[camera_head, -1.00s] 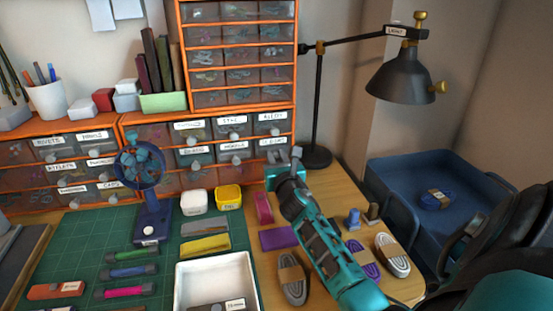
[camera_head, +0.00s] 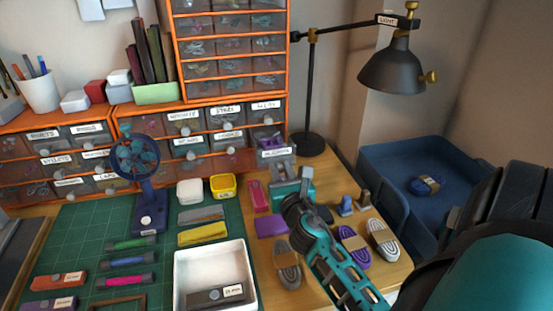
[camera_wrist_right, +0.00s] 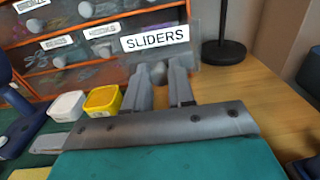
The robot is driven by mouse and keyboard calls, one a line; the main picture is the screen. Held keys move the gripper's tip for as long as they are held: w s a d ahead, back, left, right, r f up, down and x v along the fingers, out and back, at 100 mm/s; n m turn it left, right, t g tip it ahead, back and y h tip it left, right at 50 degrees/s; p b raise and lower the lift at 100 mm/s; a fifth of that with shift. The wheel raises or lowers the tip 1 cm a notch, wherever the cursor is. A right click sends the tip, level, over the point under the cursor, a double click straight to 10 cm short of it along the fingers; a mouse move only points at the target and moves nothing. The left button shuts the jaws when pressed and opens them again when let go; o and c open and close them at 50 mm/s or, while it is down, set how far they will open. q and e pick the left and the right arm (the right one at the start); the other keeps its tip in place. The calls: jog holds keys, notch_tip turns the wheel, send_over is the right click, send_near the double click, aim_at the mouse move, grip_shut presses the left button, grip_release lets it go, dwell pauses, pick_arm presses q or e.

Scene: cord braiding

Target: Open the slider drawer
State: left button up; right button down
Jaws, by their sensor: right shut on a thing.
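The slider drawer (camera_head: 274,153) is at the right end of the lower orange cabinet. It stands out from the cabinet front, and purple pieces (camera_head: 268,143) show inside it. In the right wrist view its label reads SLIDERS (camera_wrist_right: 155,38). My right gripper (camera_head: 282,170) is at the drawer front, and its two grey fingers (camera_wrist_right: 161,72) are closed on the drawer's knob below the label. The fingers mostly hide the knob. My left gripper is not in view.
The white tub (camera_head: 190,191) and yellow tub (camera_head: 223,187) stand left of my right gripper. The black lamp (camera_head: 308,145) stands close on the right. Cord bundles (camera_head: 287,265) and a white tray (camera_head: 236,254) lie nearer.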

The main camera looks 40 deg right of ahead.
jog(key=shift+s+a, duration=0.1)
jog(key=shift+s, duration=0.1)
jog(key=c, duration=1)
grip_release()
